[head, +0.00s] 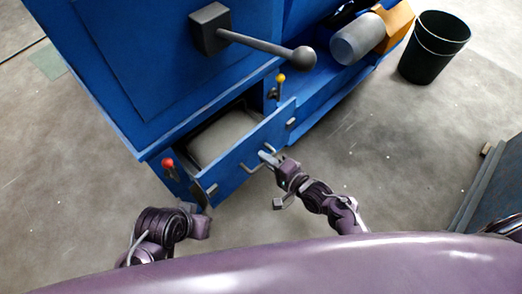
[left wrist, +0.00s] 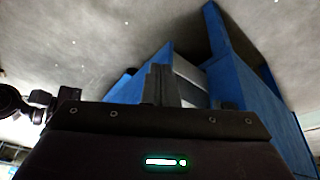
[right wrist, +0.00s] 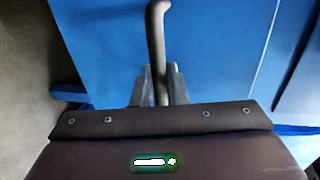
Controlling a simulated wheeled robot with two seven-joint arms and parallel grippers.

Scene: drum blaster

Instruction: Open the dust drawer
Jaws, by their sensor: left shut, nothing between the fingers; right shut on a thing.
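The dust drawer (head: 232,160) is a blue drawer low on the blue machine. It stands pulled out, and a grey tray-like inside (head: 222,135) shows behind its front panel. My right gripper (head: 268,157) is shut on the drawer's grey bar handle (head: 251,167). In the right wrist view the handle (right wrist: 156,35) runs down between the two fingers (right wrist: 160,88). My left gripper (head: 207,207) is low at the drawer's left end. In the left wrist view its fingers (left wrist: 162,85) are together and empty, with blue panels beyond.
A red-knobbed lever (head: 168,164) and a yellow-knobbed lever (head: 281,80) flank the drawer. A large grey lever with a ball end (head: 300,58) juts out above it. A black bucket (head: 432,50) stands at the upper right. The floor right of the drawer is clear.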

